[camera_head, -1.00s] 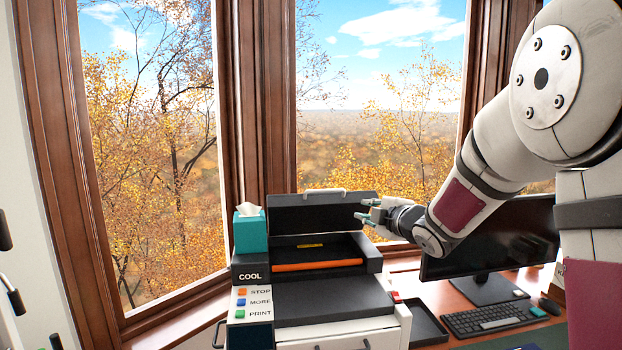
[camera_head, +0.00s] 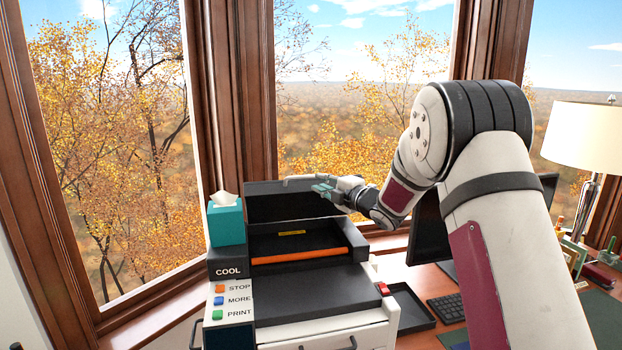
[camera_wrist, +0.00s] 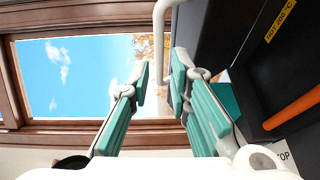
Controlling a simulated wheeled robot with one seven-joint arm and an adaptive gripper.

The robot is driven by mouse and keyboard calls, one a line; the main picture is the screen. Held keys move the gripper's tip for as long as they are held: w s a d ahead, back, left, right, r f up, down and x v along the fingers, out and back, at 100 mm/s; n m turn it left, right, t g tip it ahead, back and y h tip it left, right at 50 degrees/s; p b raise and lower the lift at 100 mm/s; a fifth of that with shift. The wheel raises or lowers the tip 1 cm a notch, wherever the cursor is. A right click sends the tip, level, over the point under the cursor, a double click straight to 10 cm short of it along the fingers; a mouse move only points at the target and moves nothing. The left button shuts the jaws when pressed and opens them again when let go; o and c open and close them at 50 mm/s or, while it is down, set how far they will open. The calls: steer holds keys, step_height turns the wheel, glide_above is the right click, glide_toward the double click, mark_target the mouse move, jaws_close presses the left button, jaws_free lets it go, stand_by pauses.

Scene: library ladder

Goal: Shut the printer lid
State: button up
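A pale handle (camera_wrist: 160,40) runs along the lid's top edge. My gripper (camera_head: 322,188) is at the lid's upper right, in front of or beside the handle. Contact cannot be told.
A teal tissue box (camera_head: 226,222) stands on the printer's left top. A monitor (camera_head: 428,232), a black tray (camera_head: 410,308) and a keyboard (camera_head: 447,308) are to the right. A lamp (camera_head: 585,135) stands farther right. The window is close behind the lid.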

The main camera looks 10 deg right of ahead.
mark_target(309, 177)
steer(key=x, duration=0.6)
jaws_close()
